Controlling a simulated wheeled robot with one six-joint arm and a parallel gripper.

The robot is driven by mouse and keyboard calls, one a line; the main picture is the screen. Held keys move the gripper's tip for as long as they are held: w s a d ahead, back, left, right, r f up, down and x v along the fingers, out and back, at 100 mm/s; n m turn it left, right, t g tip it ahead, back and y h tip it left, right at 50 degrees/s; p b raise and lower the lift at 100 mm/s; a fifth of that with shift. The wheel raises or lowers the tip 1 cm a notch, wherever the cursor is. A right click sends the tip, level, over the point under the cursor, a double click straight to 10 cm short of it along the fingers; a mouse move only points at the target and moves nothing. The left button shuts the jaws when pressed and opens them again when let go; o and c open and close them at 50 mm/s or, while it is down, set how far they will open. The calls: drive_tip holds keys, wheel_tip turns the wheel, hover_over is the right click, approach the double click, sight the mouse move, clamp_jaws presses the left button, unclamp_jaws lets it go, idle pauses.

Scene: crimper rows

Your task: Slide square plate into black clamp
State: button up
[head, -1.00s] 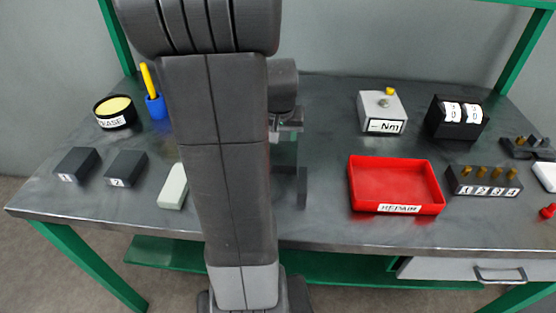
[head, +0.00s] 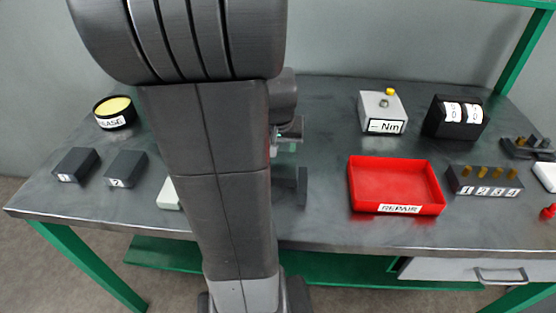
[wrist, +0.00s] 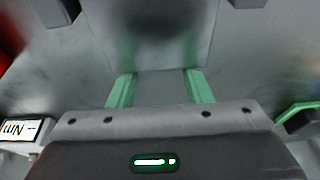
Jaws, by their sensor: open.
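My gripper (wrist: 160,88) is open, its two green fingers spread apart in the wrist view. It also shows in the head view (head: 288,140), mostly hidden behind my arm. In the wrist view a pale grey, straight-edged flat area (wrist: 98,22) lies just beyond and between the fingers. It may be the square plate, and a dark blur covers its middle. I cannot tell whether the fingers touch it. A dark upright piece (head: 303,187), perhaps part of the black clamp, stands beside my arm in the head view. Dark blocks also show at the wrist view's top edge (wrist: 52,12).
A red REPAIR tray (head: 395,185) lies right of my arm, with the grey Nm box (head: 383,110) and a black dial box (head: 455,117) behind. A numbered peg block (head: 484,181) is farther right. Two black blocks (head: 75,165) and a yellow-topped tin (head: 115,112) are left.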

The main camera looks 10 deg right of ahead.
drive_tip(key=shift+s+a, duration=0.25)
drive_tip(key=shift+s, duration=0.55)
drive_tip(key=shift+s+a, duration=0.2)
drive_tip(key=shift+s, duration=0.65)
drive_tip(key=shift+s+a, duration=0.25)
drive_tip(key=shift+s, duration=0.55)
drive_tip(key=shift+w+d+r+p, duration=0.1)
drive_tip(key=shift+w+r+p, duration=0.1)
drive_tip(key=shift+r+p, duration=0.9)
drive_tip(key=shift+w+r+p, duration=0.15)
drive_tip(key=shift+r+p, duration=0.75)
drive_tip(key=shift+r, duration=0.35)
drive_tip(key=shift+w+d+r+p, duration=0.1)
drive_tip(key=shift+w+r+p, duration=0.1)
drive_tip(key=shift+r+p, duration=0.9)
drive_tip(key=shift+r, duration=0.1)
drive_tip(key=f+b, duration=0.4)
drive_tip(key=s+f+b, duration=0.1)
drive_tip(key=f+b, duration=0.1)
drive_tip(key=shift+a+f, duration=0.2)
drive_tip(key=shift+f, duration=0.2)
